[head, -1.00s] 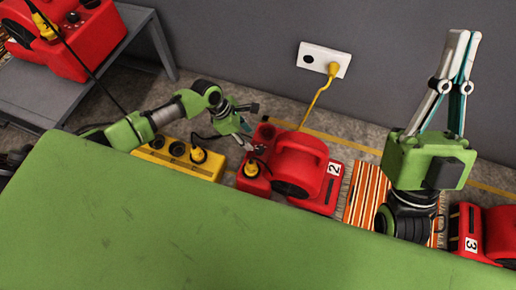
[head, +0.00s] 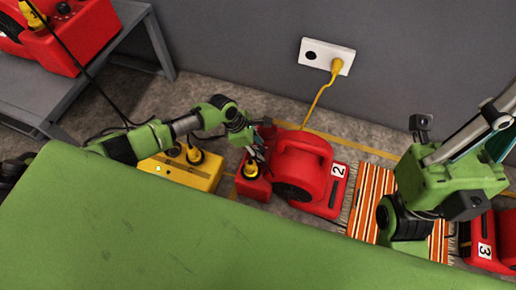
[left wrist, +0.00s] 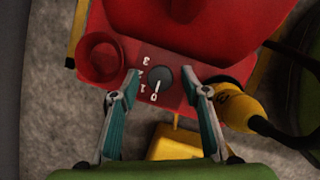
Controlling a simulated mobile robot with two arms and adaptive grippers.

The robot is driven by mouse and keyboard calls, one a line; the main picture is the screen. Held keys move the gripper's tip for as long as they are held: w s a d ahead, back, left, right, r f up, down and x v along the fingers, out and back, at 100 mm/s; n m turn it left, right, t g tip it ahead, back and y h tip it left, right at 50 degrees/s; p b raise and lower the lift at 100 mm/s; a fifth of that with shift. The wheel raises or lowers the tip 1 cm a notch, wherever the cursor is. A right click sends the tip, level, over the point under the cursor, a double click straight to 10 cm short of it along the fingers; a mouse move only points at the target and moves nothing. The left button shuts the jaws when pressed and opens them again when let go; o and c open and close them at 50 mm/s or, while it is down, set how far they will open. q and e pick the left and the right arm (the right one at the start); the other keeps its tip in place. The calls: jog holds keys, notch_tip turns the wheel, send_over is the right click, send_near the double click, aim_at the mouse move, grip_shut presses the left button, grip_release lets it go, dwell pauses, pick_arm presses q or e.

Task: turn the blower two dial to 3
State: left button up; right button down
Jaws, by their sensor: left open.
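Blower two (head: 312,160) is the red machine with a white "2" label, standing on the floor by the wall. In the left wrist view its red panel (left wrist: 178,96) carries a dark round dial (left wrist: 161,76) with a white pointer mark. Numbers 0 to 3 run beside the dial, upside down in this view; the pointer is toward the 0. My left gripper (left wrist: 159,82) is open, its fingertips on either side of the dial with gaps. In the head view the left gripper (head: 257,150) hides the dial. My right gripper (head: 492,125) is cut off at the right edge.
A yellow plug (left wrist: 238,110) sits close beside the right finger in the wrist view. A yellow socket box (head: 190,173) stands left of blower two. A striped rug (head: 368,200) and blower three (head: 490,240) lie to the right. A green surface (head: 200,220) fills the foreground.

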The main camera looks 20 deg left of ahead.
pick_arm(q)
jog(key=c, duration=1.1)
jog(key=shift+r+p, duration=0.15)
jog(key=shift+p, duration=0.35)
